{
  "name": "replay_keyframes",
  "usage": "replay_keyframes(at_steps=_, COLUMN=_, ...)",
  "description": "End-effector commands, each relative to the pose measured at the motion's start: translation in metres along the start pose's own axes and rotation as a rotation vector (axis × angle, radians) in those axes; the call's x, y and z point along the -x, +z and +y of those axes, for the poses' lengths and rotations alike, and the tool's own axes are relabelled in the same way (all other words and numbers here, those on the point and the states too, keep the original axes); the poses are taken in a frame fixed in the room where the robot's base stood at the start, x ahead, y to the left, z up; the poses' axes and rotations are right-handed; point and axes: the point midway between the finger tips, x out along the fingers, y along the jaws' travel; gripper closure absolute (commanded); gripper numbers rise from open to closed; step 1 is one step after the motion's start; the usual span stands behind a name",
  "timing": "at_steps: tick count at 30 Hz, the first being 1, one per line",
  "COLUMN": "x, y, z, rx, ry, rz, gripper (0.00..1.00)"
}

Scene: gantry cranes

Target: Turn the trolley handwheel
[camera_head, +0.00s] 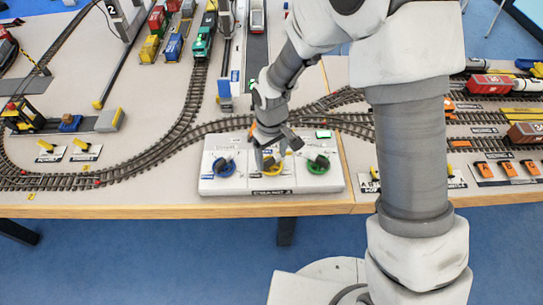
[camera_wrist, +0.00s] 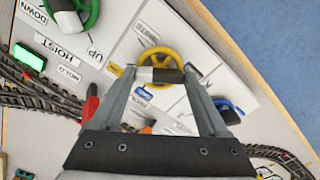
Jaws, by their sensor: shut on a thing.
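The white control panel (camera_head: 205,186) at the table's front edge carries a blue handwheel (camera_head: 225,168), a yellow handwheel and a green handwheel (camera_head: 318,167). The yellow handwheel (camera_wrist: 160,51) is in the middle, partly hidden by my gripper in the head view. My gripper (camera_wrist: 160,75) is shut on its black and silver grip, with one finger on each side. The green wheel (camera_wrist: 85,12) has a HOIST label beside it in the wrist view. The blue wheel (camera_wrist: 234,106) is partly hidden by a finger. I cannot read the yellow wheel's label.
A small green display (camera_wrist: 28,57) sits on the panel near the green wheel. Model railway tracks (camera_head: 150,155) run behind the panel. Orange pieces (camera_head: 508,169) stand to the right, and colored wagons (camera_head: 150,48) stand at the back. The blue floor (camera_head: 160,255) is clear in front.

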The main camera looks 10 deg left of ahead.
Motion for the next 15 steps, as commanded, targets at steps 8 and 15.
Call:
replay_keyframes(at_steps=8, x=0.0007, y=-0.0003, z=0.0, rx=-0.006, ry=0.0, rz=0.001, gripper=0.78)
replay_keyframes(at_steps=15, x=0.0006, y=-0.0003, z=0.0, rx=-0.005, ry=0.0, rz=0.001, gripper=0.05)
